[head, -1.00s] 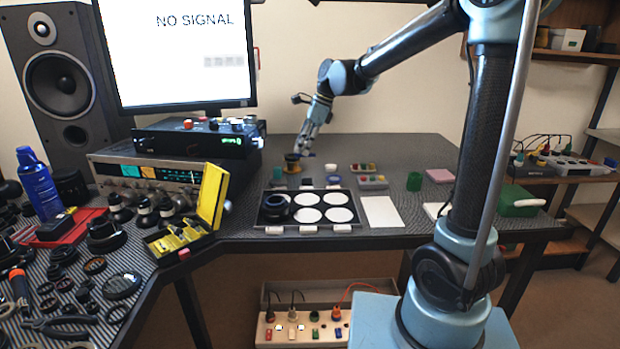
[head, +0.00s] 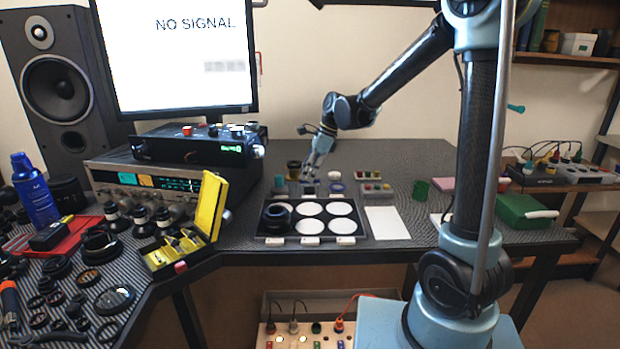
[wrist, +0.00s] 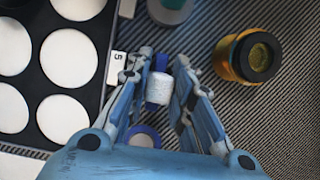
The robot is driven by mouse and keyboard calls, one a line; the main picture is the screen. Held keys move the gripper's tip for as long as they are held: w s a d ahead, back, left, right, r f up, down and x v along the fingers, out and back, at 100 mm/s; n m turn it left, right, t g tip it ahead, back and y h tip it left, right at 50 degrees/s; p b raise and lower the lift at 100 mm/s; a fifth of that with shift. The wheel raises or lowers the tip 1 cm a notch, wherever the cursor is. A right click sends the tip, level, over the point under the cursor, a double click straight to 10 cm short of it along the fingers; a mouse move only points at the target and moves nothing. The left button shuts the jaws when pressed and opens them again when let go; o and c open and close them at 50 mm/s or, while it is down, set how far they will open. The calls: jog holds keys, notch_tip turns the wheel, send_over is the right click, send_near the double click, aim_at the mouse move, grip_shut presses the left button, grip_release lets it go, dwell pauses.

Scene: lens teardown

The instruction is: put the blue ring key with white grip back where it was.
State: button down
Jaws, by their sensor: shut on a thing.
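The ring key (wrist: 159,86), with a white grip and blue parts at both ends, is between the fingers of my gripper (wrist: 158,74) in the wrist view. The gripper is shut on its white grip. In the head view my gripper (head: 311,176) points down just behind the black tray, among small items. The key cannot be made out clearly there. Whether it touches the surface below cannot be told. A blue round piece with a pale top (wrist: 144,136) lies close below the key in the wrist view, partly hidden by my gripper.
The black tray (head: 262,235) holds white discs and a dark lens ring. A gold-and-black cylinder (wrist: 252,56) stands right of my gripper in the wrist view. A grey round piece (wrist: 170,10) and a "5" tag (wrist: 118,66) are nearby. A white sheet (head: 387,223) lies right of the tray.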

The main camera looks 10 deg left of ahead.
jog(key=shift+f, duration=0.8)
jog(key=shift+f, duration=0.45)
jog(key=c, duration=1.4)
grip_release()
jog(key=v, duration=1.3)
jog(key=shift+a, duration=0.2)
jog(key=shift+s, duration=0.1)
